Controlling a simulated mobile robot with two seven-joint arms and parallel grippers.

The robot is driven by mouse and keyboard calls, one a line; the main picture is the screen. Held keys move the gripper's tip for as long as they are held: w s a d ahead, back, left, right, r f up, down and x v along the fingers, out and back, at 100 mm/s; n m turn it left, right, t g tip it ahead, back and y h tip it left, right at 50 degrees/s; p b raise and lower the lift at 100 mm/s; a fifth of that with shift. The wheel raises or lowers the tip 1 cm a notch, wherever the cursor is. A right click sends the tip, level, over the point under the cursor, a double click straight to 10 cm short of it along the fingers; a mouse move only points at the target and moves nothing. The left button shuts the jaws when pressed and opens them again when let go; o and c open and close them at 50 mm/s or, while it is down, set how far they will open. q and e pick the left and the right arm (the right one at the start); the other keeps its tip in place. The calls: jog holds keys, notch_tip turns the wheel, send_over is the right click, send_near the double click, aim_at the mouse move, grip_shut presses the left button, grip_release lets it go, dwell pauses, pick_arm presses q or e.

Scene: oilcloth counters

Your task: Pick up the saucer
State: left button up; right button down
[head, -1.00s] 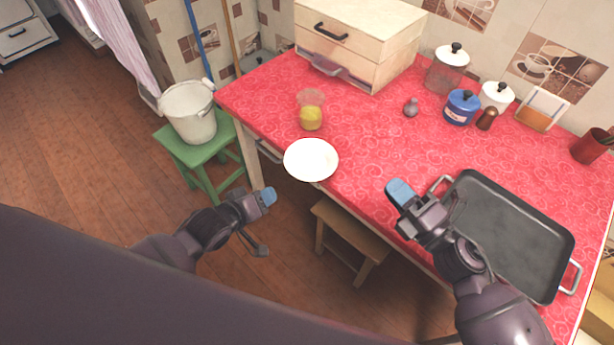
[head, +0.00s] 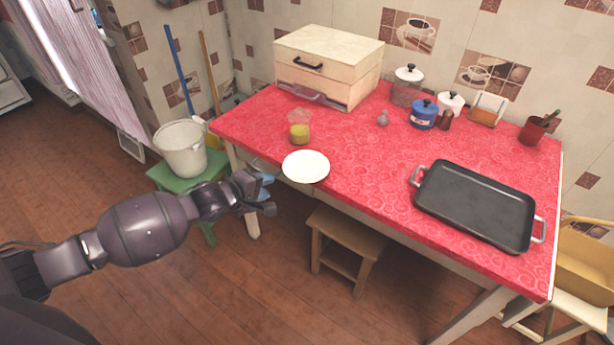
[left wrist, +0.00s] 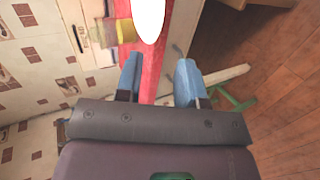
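The white saucer (head: 306,166) lies on the red cloth at the table's front left edge. It also shows in the left wrist view (left wrist: 148,18), cut off by the top edge. My left gripper (head: 268,193) is just left of and in front of the saucer, off the table's edge, and does not touch it. In the left wrist view its two blue fingertips (left wrist: 160,80) stand apart with nothing between them. My right gripper is out of view.
A glass with yellow contents (head: 299,132) stands just behind the saucer. A dark tray (head: 478,203) lies to the right. A wooden box (head: 330,66) and jars stand at the back. A bucket (head: 181,148) on a green stool is left. A wooden stool (head: 346,236) is below.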

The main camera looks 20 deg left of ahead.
aim_at(291, 179)
pick_arm(q)
jog(key=b+x, duration=0.3)
jog(key=x, duration=0.8)
jog(key=shift+f, duration=0.2)
jog(key=shift+s+a, duration=0.1)
jog(key=shift+s, duration=0.1)
jog(key=shift+c, duration=0.5)
grip_shut()
